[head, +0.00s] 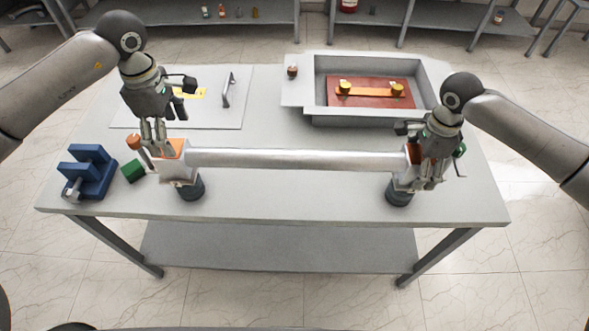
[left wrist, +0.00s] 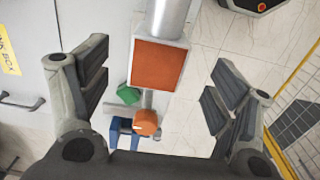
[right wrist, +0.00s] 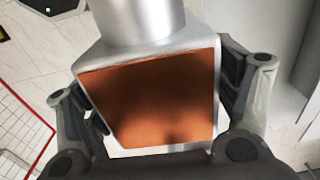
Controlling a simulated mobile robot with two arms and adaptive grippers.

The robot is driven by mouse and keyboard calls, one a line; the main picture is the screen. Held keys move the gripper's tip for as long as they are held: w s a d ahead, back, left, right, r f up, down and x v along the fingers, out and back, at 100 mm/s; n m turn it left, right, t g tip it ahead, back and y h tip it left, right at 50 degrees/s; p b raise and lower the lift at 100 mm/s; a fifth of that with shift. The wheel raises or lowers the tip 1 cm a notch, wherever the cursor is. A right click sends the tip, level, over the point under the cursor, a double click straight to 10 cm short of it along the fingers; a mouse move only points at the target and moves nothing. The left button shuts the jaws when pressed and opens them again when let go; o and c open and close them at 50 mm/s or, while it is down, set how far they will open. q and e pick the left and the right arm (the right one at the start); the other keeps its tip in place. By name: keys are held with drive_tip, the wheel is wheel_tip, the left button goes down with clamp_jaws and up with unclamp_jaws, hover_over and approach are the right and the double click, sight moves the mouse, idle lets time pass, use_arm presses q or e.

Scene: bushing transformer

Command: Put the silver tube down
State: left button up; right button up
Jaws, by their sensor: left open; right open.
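The silver tube (head: 300,160) lies level across the front of the table, its two square end blocks over two dark round supports, left (head: 191,188) and right (head: 398,192). The blocks have orange faces. My left gripper (head: 160,150) is at the left end block; in the left wrist view its fingers are wide apart, with the orange face (left wrist: 158,65) between and beyond them, apart from it. My right gripper (head: 428,172) is at the right end block. In the right wrist view the orange face (right wrist: 150,98) fills the space between its open fingers. Whether they touch it is unclear.
A blue clamp-like block (head: 88,172) and a green block (head: 132,171) sit at the table's left. Behind are a flat panel with a handle (head: 228,90) and a grey tray (head: 375,119) holding an orange bar. The table's front middle is clear.

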use_arm(q)
wheel_tip(320, 180, up, 2)
drive_tip(key=shift+r, duration=0.4)
use_arm(e)
drive_tip(key=shift+r, duration=0.35)
wheel_tip(320, 180, up, 11)
drive_tip(key=shift+r, duration=0.15)
